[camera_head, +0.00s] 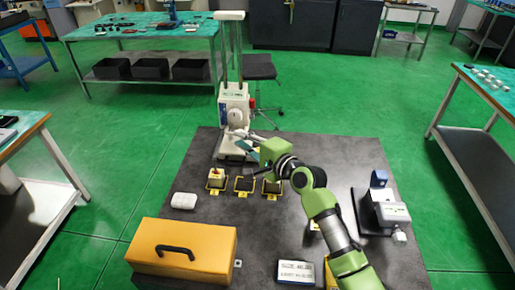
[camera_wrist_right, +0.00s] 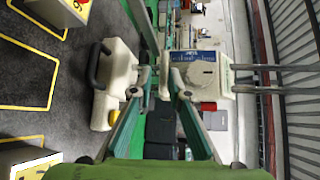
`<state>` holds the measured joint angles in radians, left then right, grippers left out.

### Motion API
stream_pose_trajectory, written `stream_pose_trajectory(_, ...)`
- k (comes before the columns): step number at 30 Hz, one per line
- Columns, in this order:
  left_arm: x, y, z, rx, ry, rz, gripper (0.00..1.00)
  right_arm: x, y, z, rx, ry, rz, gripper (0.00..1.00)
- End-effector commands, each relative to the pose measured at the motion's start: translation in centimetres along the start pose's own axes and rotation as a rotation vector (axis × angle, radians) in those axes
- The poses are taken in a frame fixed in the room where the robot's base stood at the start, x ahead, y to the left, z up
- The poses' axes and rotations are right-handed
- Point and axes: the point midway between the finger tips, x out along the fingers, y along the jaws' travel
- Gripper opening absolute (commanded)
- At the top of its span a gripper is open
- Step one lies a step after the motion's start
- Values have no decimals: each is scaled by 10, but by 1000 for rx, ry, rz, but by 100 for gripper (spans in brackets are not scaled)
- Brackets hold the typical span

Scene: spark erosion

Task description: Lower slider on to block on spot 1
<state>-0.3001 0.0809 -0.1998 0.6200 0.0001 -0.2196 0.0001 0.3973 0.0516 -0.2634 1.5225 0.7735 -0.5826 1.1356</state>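The spark erosion machine (camera_head: 235,105) is white, with two upright posts, and stands at the far edge of the dark mat. Its white head with a blue label shows in the right wrist view (camera_wrist_right: 198,72). Yellow-framed spots lie in front of it. A pale block with a brownish top (camera_head: 217,180) sits on the leftmost spot, and dark items sit on the other two. The spot numbers are too small to read surely. My right gripper (camera_head: 248,146) is at the machine's lower front. In the wrist view its teal fingers (camera_wrist_right: 162,98) are apart, with white machine parts near their tips; contact is unclear.
A yellow toolbox (camera_head: 185,246) stands at the front left of the mat, with a small white item (camera_head: 184,201) behind it. A grey-and-white device (camera_head: 390,212) stands on the right. A white labelled box (camera_head: 296,273) lies at the front. Green floor surrounds the mat.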

Motion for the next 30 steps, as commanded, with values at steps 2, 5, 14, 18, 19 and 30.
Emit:
stream_pose_trajectory(2,0,0,0,0,0,1,40,-17,3,-1,-1,2,4,15)
stream_pose_trajectory(5,0,1,0,0,0,1,40,-36,2,-1,-2,2,3,15)
stream_pose_trajectory(14,0,1,0,0,0,1,40,-75,1,-1,-1,2,1,15)
stream_pose_trajectory(18,0,1,0,0,0,1,40,-79,1,-1,-1,1,2,15)
stream_pose_trajectory(19,0,1,0,0,0,1,40,-80,1,-1,-1,1,2,15)
stream_pose_trajectory(30,0,1,0,0,0,1,40,-79,0,-1,-1,1,1,15)
